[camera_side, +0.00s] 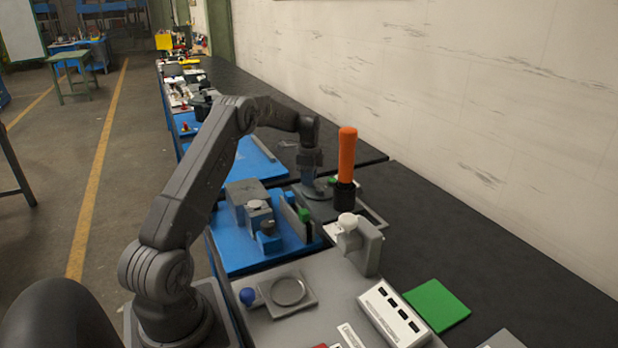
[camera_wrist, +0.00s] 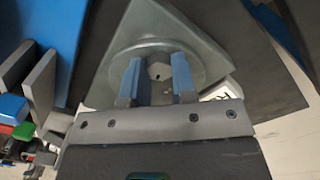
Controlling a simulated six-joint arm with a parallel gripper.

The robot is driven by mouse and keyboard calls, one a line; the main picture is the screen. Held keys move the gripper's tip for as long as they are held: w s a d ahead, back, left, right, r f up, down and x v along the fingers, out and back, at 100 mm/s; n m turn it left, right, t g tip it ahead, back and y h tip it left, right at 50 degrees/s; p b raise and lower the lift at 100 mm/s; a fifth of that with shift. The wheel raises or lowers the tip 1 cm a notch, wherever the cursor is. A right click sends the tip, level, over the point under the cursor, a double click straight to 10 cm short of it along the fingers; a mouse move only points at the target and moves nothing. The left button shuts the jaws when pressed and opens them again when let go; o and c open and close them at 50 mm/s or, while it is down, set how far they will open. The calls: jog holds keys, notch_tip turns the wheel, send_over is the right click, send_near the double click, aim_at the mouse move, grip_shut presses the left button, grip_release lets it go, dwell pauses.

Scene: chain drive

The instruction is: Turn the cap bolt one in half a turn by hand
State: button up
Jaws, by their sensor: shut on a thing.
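My gripper (camera_side: 313,178) points down behind the blue plate in the side view. In the wrist view, its two blue-padded fingers (camera_wrist: 158,82) stand on either side of a small grey bolt head, cap bolt one (camera_wrist: 160,72), and are shut on it. The bolt sits in the middle of a round grey boss (camera_wrist: 120,62) on a grey plate (camera_wrist: 185,28). The bolt's lower part is hidden, and the bolt cannot be made out in the side view.
An orange handle (camera_side: 347,155) stands upright in a black holder just right of my gripper. A blue plate (camera_side: 235,256) with grey blocks lies in front. A grey stand (camera_side: 368,248), a green pad (camera_side: 437,305) and a white slotted block (camera_side: 393,313) are nearer. The dark bench at right is clear.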

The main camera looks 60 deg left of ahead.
jog(key=shift+r, duration=0.3)
jog(key=o, duration=0.9)
jog(key=shift+f, duration=0.2)
notch_tip(320, 180, up, 14)
jog(key=shift+f, duration=0.1)
